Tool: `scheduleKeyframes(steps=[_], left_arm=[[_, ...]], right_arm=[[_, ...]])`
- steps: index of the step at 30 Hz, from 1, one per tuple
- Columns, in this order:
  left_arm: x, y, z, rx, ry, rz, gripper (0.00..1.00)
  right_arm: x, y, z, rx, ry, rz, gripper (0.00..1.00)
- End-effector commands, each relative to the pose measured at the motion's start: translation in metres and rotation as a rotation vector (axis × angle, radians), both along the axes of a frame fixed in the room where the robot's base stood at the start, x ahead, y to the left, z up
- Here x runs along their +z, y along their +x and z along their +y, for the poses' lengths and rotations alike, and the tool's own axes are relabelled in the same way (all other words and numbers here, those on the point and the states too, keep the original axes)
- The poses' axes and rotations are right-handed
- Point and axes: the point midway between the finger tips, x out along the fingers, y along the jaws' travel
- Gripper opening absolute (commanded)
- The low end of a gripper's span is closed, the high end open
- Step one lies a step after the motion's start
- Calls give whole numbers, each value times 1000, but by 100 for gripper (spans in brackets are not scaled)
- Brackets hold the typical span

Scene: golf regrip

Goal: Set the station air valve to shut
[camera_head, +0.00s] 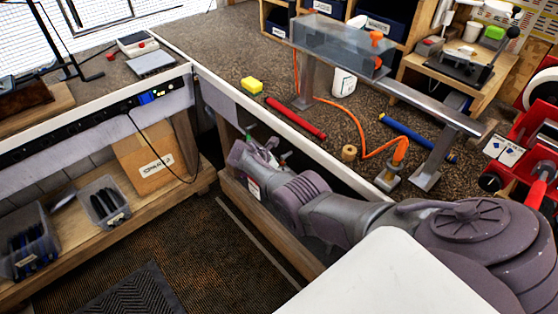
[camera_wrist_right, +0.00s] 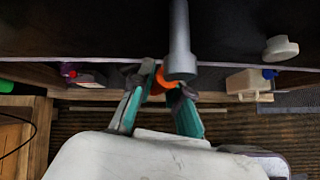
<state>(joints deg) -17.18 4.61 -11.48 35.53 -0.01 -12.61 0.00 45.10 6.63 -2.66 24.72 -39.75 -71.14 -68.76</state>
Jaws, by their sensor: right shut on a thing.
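In the right wrist view, an orange part (camera_wrist_right: 160,82), seemingly the air valve's handle, sits beside the end of a grey pipe (camera_wrist_right: 179,45). My right gripper (camera_wrist_right: 160,95) has its teal fingers closed on this orange part. The fingers partly cover it, so its exact angle is hard to tell. In the head view my right gripper (camera_head: 266,146) reaches down at the front of the bench, under its white edge. The valve cannot be made out there. My left gripper is not in view.
A metal beam stands above. A cardboard box (camera_head: 145,158) and bins sit on the left lower shelf.

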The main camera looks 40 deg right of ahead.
Motion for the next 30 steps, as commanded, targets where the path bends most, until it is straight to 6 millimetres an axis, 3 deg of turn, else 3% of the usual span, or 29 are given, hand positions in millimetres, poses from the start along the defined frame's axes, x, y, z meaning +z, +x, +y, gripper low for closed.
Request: scheduleKeyframes(steps=[9, 26, 27, 30], left_arm=[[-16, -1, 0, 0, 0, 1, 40], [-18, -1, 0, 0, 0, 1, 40], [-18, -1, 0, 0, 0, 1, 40], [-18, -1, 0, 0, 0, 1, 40]], right_arm=[[-1, -7, -2, 0, -14, 131, 0], [0, -9, -2, 0, -16, 161, 0], [0, -9, -2, 0, -16, 161, 19], [-1, -9, -2, -1, -15, 161, 36]])
